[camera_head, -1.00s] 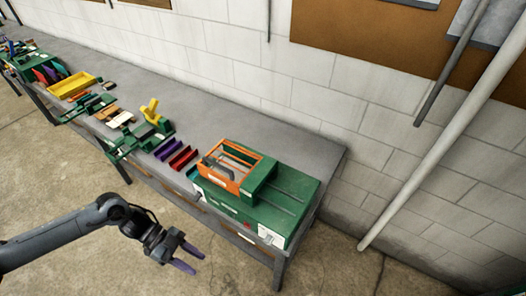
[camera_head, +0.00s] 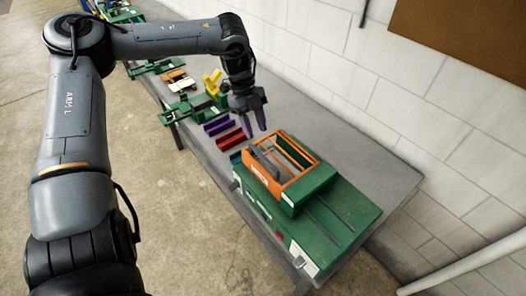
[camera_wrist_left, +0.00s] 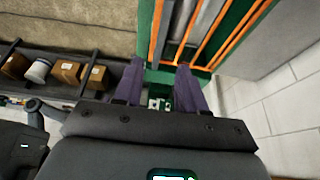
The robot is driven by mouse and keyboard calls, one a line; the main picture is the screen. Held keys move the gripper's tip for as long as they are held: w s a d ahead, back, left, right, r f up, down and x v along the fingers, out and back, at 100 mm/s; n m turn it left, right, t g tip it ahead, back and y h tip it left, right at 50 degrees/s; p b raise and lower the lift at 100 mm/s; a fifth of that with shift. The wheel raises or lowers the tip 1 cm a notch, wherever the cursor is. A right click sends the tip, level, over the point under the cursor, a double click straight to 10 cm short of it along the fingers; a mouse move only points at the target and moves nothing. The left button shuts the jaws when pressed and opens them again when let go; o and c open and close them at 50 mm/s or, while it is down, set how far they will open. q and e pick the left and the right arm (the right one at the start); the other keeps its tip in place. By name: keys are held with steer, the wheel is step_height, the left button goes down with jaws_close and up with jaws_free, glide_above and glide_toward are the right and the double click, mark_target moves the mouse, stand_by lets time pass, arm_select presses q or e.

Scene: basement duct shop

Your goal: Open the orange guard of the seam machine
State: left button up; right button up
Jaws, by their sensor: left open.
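The seam machine (camera_head: 347,213) is a green box at the near end of the grey bench. Its orange guard (camera_head: 262,175) is a barred frame over the machine's left part in the head view, and it looks lowered. My left gripper (camera_head: 258,130) is open and empty, with purple fingers pointing down, just beyond the guard's upper-left corner. In the left wrist view, the orange guard bars (camera_wrist_left: 239,36) run beyond and to the right of the open fingers (camera_wrist_left: 159,70). I cannot tell whether a finger touches the guard. My right gripper is not in view.
Red (camera_head: 230,139) and purple (camera_head: 217,125) bins stand left of the guard. A green tool with a yellow part (camera_head: 213,84) stands farther along the bench (camera_head: 310,115). The block wall (camera_head: 440,120) runs along the back. Boxes (camera_wrist_left: 66,71) sit on a lower shelf.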

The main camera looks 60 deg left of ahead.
mark_target(264, 157)
arm_select(q)
steer(key=x, duration=0.8)
steer(key=shift+d+f, duration=0.15)
steer(key=shift+f, duration=0.2)
jaws_close()
